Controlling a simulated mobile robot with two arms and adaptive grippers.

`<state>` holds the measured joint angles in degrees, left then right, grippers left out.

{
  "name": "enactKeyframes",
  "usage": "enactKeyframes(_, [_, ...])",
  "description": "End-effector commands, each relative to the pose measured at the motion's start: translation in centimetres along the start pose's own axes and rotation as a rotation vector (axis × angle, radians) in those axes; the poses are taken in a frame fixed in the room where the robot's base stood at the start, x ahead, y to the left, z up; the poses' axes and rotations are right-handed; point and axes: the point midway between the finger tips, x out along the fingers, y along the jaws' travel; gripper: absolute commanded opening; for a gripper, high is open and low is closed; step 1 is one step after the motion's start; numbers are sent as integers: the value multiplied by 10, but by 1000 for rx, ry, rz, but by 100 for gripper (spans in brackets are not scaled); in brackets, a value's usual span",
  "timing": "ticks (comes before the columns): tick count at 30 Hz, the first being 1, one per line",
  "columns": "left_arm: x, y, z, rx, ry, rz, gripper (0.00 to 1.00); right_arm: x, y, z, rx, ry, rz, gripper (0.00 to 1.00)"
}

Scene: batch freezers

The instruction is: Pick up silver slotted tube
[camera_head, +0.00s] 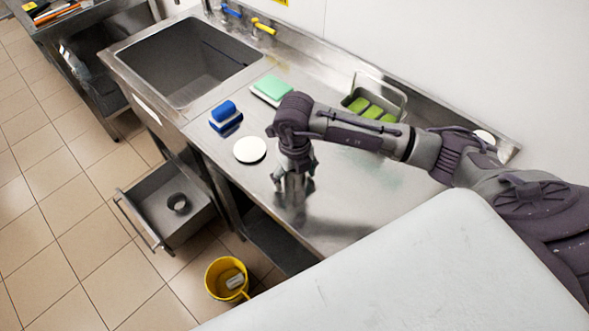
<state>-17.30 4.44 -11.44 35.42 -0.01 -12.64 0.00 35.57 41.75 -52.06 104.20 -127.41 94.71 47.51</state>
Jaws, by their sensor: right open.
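My right gripper (294,184) points down just above the steel counter (350,215), to the right of a white disc. It is open, and I see nothing held in it. A shiny patch shows below its fingers; I cannot tell whether it is a silver tube or only a reflection. A short dark grey ring-like piece (178,202) lies in the open drawer (165,232); I cannot make out slots on it. My left gripper is not in view.
On the counter are the white disc (250,150), a blue sponge (224,112), a green-topped block (272,87) and a rack with green pieces (373,106). The sink (185,62) is at upper left. A yellow bucket (227,279) stands on the floor.

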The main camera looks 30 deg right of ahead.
Motion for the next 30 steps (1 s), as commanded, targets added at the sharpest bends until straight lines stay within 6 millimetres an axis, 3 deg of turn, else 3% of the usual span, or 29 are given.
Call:
enactKeyframes(5, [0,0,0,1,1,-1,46,0,0,0,0,0,0,84])
enactKeyframes(15, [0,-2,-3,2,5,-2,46,0,0,0,0,0,0,27])
enactKeyframes(30, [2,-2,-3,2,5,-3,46,-2,0,0,0,0,1,25])
